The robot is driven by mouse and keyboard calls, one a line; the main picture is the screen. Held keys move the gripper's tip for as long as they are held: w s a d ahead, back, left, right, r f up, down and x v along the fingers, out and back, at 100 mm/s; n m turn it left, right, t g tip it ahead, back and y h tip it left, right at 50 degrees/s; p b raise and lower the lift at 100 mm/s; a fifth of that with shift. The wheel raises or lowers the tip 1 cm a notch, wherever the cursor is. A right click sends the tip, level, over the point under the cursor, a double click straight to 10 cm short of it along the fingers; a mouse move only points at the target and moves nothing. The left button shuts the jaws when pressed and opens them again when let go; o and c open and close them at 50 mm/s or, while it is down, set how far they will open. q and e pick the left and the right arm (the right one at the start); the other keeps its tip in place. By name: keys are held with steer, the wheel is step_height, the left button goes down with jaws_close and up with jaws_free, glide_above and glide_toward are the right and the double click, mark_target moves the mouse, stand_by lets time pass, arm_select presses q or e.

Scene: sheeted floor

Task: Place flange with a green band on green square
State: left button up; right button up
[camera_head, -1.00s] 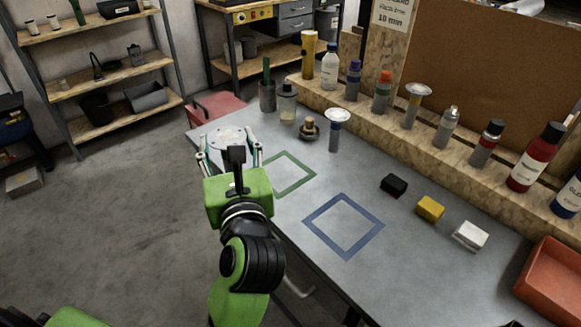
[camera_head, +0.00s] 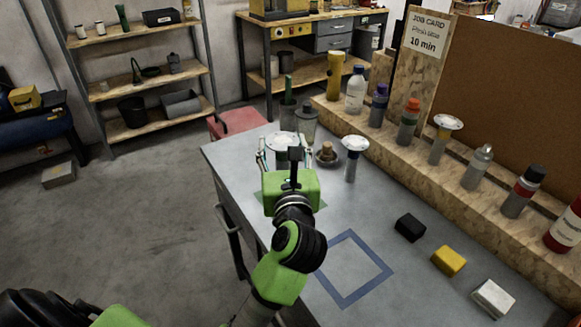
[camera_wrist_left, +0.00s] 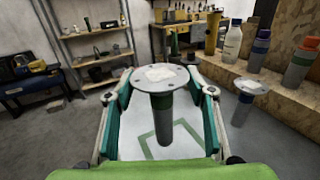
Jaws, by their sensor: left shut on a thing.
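My left gripper (camera_head: 284,158) is shut on a flange with a grey round top (camera_head: 281,141). In the left wrist view the flange stem with a green band (camera_wrist_left: 162,101) hangs upright between the fingers (camera_wrist_left: 165,110). The green square (camera_wrist_left: 153,143) lies on the table around and below the stem's lower end. Whether the stem touches the table I cannot tell. In the head view my gripper hides most of the green square (camera_head: 319,198). My right gripper is not in view.
Another flange (camera_head: 354,147) stands right of my gripper, near a small brown-topped part (camera_head: 326,154) and jars. A blue square (camera_head: 347,292) and black (camera_head: 410,227), yellow (camera_head: 449,261) and white blocks (camera_head: 493,298) lie nearer. Bottles line a wooden ledge (camera_head: 460,188).

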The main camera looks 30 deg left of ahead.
arm_select(q)
steer(key=w+f, duration=0.4)
steer(key=f, duration=0.4)
steer(key=shift+w+a+f, duration=0.2)
steer(key=shift+a+f, duration=0.1)
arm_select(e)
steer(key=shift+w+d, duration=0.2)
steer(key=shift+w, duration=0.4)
arm_select(q)
steer(key=shift+f, duration=0.1)
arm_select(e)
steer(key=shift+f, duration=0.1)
arm_select(q)
steer(key=o, duration=1.4)
